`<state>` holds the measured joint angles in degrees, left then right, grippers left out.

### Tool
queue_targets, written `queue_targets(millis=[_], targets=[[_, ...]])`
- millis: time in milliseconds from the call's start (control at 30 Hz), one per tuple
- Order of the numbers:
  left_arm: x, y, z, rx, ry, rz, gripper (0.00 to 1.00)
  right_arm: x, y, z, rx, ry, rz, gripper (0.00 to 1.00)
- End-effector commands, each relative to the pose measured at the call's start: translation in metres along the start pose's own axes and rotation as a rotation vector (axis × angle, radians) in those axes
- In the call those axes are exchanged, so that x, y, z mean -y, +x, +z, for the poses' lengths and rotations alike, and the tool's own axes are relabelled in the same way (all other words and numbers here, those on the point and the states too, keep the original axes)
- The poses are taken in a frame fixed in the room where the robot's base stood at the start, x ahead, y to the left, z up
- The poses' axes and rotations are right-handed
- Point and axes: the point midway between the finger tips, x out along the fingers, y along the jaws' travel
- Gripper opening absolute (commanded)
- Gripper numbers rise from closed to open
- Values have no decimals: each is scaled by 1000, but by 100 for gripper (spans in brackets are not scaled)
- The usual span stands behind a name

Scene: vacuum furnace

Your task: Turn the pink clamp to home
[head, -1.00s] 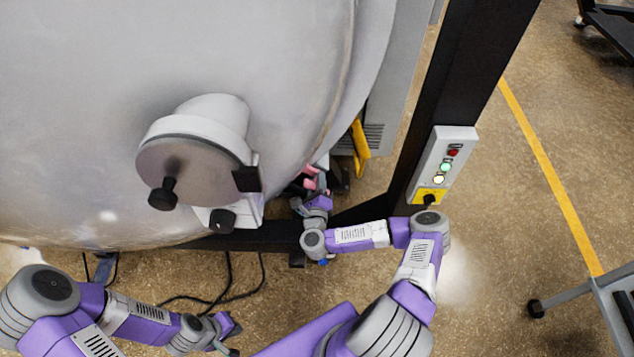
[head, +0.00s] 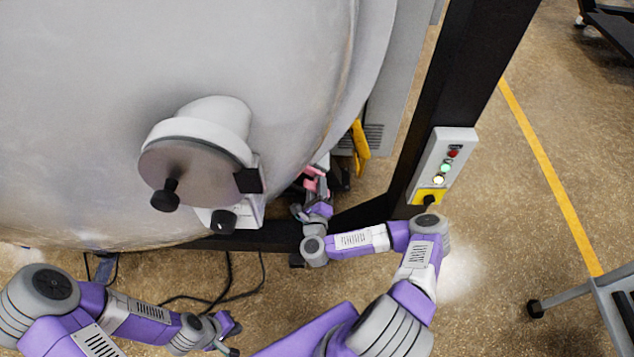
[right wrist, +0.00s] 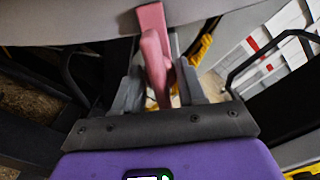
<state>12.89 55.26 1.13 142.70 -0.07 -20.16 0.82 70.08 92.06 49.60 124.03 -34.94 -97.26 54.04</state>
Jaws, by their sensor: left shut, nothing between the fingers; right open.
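The pink clamp (head: 312,176) sits low at the right underside of the big grey furnace vessel and is partly hidden by the vessel and my right arm. In the right wrist view, the clamp's pink handle (right wrist: 156,60) reaches down between the two grey fingers of my right gripper (right wrist: 160,92). The gripper is open around it; whether a finger touches it is hard to tell. In the head view my right gripper (head: 312,192) is right by the clamp. My left gripper (head: 232,345) is shut and empty at the lower left, well away from the clamp.
A grey round port with a black knob (head: 165,195) juts from the vessel (head: 90,100). A black post (head: 465,90) carries a control box (head: 445,160) with lights. A yellow handle (head: 360,147) stands behind the clamp. Cables lie on the floor beneath the vessel.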

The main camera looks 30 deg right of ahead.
Motion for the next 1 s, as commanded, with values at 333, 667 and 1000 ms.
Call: queue_targets(millis=[333,667,1000], targets=[[-5,-13,1,0,0,0,0,0,-52,1,-1,2,3,40],[-5,-13,0,0,0,0,0,0,-57,0,0,2,1,40],[-5,-13,1,0,0,0,0,-2,-58,3,9,-7,12,40]])
